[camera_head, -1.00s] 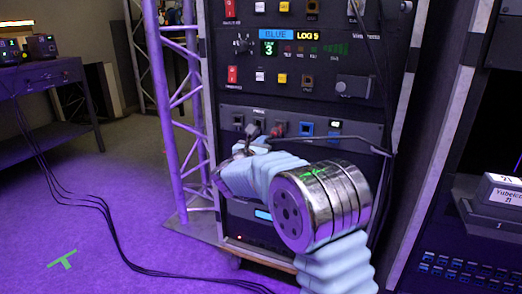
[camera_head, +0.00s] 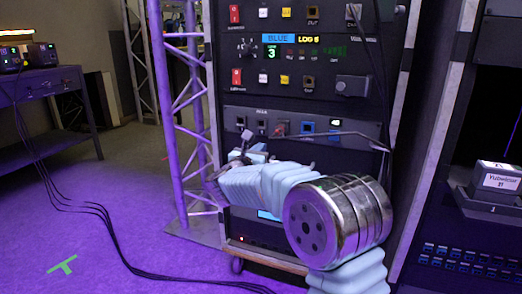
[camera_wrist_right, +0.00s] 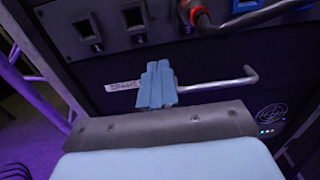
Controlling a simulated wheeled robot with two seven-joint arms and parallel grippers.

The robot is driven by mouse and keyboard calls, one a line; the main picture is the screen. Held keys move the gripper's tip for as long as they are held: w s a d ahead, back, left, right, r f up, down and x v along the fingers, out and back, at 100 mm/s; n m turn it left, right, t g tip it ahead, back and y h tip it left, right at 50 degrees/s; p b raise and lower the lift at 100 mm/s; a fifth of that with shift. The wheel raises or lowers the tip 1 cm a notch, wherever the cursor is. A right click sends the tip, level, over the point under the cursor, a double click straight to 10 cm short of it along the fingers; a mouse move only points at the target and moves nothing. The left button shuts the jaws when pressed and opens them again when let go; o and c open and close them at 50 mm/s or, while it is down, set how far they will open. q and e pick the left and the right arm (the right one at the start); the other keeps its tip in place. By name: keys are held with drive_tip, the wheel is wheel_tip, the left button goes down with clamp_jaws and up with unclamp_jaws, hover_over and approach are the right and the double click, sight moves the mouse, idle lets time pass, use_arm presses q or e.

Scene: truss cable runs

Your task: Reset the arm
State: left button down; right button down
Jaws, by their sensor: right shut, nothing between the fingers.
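My right arm reaches in from the bottom right of the head view. Its right gripper (camera_head: 243,150) is at the lower connector panel (camera_head: 350,128) of the rack, in front of the panel's left part. In the right wrist view the blue fingers (camera_wrist_right: 157,85) are closed together with nothing between them. They overlap the left end of a thin bent metal bar (camera_wrist_right: 220,86) in the picture; I cannot tell whether they touch it. My left gripper is not in view.
A purple truss (camera_head: 165,110) stands close to the left of the rack. Black cables (camera_head: 95,208) run across the purple floor from a table (camera_head: 45,88) at left. A dark console (camera_head: 465,268) stands at right. Open floor lies at lower left.

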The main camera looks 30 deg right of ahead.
drive_tip(key=v, duration=0.8)
drive_tip(key=w+a+f+n+t+y, duration=0.1)
drive_tip(key=a+f+n+y, duration=0.25)
drive_tip(key=f+n, duration=0.75)
drive_tip(key=w+a+f+n+y, duration=0.2)
drive_tip(key=f+n+y, duration=0.3)
drive_tip(key=f+n, duration=0.6)
drive_tip(key=s+a+f+n+g+y, duration=0.25)
drive_tip(key=s+f+n, duration=0.25)
drive_tip(key=f, duration=0.5)
drive_tip(key=s+a+f+n+g+y, duration=0.25)
drive_tip(key=s+f+n, duration=0.25)
drive_tip(key=f, duration=0.5)
drive_tip(key=s+a+f+n+g+y, duration=0.1)
drive_tip(key=s+a+f+n+g, duration=0.2)
drive_tip(key=s, duration=0.4)
drive_tip(key=s+a+f+n+g+y+p, duration=0.1)
drive_tip(key=s+a+f+n+g+y, duration=0.15)
drive_tip(key=s+n, duration=0.35)
drive_tip(key=s+a+f+n+g+y, duration=0.1)
drive_tip(key=s+a+f+n+g, duration=0.2)
drive_tip(key=s, duration=0.6)
wheel_tip(320, 180, up, 13)
drive_tip(key=t+p, duration=0.1)
drive_tip(key=p, duration=1.3)
drive_tip(key=shift+w+d, duration=0.25)
drive_tip(key=shift+w, duration=0.05)
drive_tip(key=shift+r+t, duration=0.1)
drive_tip(key=shift+t, duration=0.15)
